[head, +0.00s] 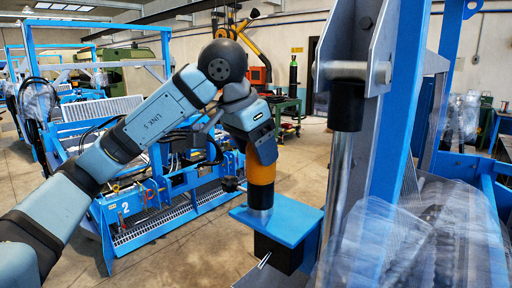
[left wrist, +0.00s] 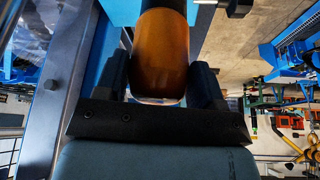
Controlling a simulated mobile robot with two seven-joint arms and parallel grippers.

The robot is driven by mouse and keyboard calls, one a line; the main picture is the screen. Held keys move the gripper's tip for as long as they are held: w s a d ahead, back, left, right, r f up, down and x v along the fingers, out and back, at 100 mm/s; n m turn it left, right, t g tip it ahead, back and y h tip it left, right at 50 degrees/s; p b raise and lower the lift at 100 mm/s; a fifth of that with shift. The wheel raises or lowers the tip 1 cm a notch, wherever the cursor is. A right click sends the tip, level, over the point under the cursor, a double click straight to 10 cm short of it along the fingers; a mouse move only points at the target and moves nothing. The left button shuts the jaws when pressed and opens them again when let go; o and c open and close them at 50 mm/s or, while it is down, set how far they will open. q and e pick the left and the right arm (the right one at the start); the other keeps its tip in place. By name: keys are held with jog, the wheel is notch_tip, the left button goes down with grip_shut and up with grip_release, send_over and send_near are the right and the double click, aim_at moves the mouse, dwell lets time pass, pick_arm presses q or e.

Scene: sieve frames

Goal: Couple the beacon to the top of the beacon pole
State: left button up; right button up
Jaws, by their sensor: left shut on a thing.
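The beacon (head: 261,172) is an amber cylinder in the middle of the head view, upright. My left gripper (head: 263,150) is shut on it from above. In the left wrist view the beacon (left wrist: 163,55) sits between the two dark fingers of my left gripper (left wrist: 163,80). A short pale grey section (head: 261,214) shows under the amber part, just over a blue bracket plate (head: 295,226). I cannot tell whether this section is the beacon's base or the top of the beacon pole, nor whether the two touch. My right gripper is out of view.
A black box (head: 279,254) hangs below the blue plate. Close at the right stand a blue machine post (head: 397,110) and a metal rod (head: 339,185), with clear wrapping (head: 405,240) below. A blue machine marked 2 (head: 160,215) stands behind my arm. Open floor lies between.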

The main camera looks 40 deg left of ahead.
pick_arm(q)
jog(key=o, duration=1.2)
jog(key=shift+c, duration=0.2)
jog(key=shift+s+r, duration=0.1)
jog(key=shift+r, duration=0.25)
jog(key=v, duration=1.3)
jog(key=shift+r, duration=0.1)
